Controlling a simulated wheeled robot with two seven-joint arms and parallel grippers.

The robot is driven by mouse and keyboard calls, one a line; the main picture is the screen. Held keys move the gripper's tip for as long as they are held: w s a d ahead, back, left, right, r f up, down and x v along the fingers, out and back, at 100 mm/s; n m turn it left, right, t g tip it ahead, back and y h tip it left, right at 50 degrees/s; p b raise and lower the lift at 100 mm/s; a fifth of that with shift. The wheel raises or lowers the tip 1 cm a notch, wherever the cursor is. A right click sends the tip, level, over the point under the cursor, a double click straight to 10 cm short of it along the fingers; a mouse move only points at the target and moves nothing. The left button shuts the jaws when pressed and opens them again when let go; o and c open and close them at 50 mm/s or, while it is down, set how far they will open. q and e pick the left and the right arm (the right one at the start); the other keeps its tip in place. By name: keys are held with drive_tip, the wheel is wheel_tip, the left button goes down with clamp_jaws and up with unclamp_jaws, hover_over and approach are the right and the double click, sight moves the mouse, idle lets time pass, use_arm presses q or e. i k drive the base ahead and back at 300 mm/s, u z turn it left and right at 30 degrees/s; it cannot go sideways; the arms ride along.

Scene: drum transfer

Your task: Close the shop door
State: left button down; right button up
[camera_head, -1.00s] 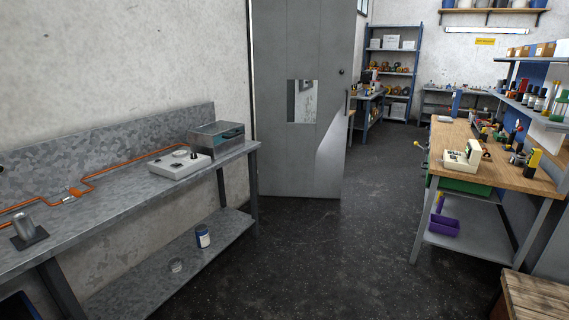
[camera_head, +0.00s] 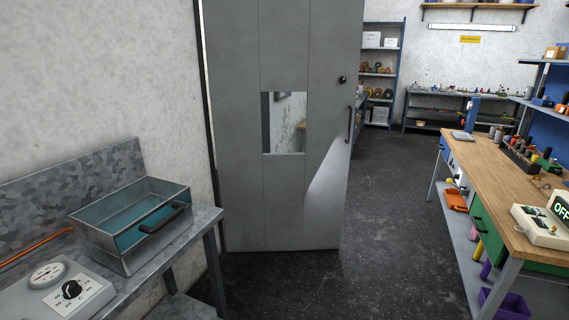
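The shop door (camera_head: 235,170) is a tall grey panelled door. It stands open, swung into the room, with its left edge by the left wall. It has a small window (camera_head: 284,123) in the middle. A dark vertical handle (camera_head: 349,124) is on its right edge, with a round black knob (camera_head: 342,80) above it. The door's top is cut off by the picture. Neither of my grippers shows in the head view.
A metal bench (camera_head: 205,219) at left holds a metal tank (camera_head: 130,227) and a dial box (camera_head: 62,293). At right a wooden-topped workbench (camera_head: 479,155) carries tools and a device. Dark floor (camera_head: 385,220) is clear between door and workbench. Shelves (camera_head: 381,72) stand at the back.

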sight(270, 202)
drive_tip(key=z, duration=0.6)
drive_tip(key=i, duration=2.3)
drive_tip(key=z, duration=0.7)
